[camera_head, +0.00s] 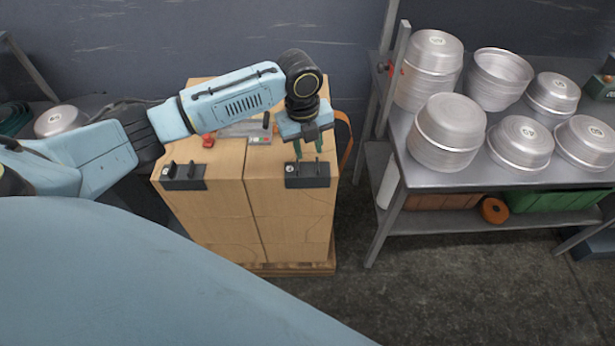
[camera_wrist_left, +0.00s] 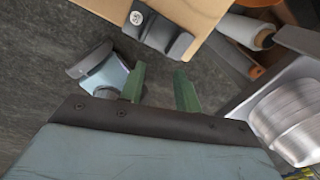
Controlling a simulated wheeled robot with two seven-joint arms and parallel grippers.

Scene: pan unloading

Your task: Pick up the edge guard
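Two dark edge guards sit on the front top edge of a stack of cardboard boxes (camera_head: 215,215). The left one (camera_head: 184,177) is on the left box column and the right one (camera_head: 307,174) on the right column. My left gripper (camera_head: 308,155) is just above the right guard, its green fingers pointing down. In the left wrist view the guard (camera_wrist_left: 158,30), with a round pale label, lies beyond the fingertips (camera_wrist_left: 160,70). The fingers are apart with only floor showing between them, so the gripper is open and empty. My right gripper is not seen.
A red-handled tool (camera_head: 208,141) and a small device (camera_head: 260,138) lie on the boxes behind the guards. An orange strap (camera_head: 345,140) hangs at the right side. A metal rack (camera_head: 400,160) with several stacked pans (camera_head: 447,130) stands to the right. Floor in front is clear.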

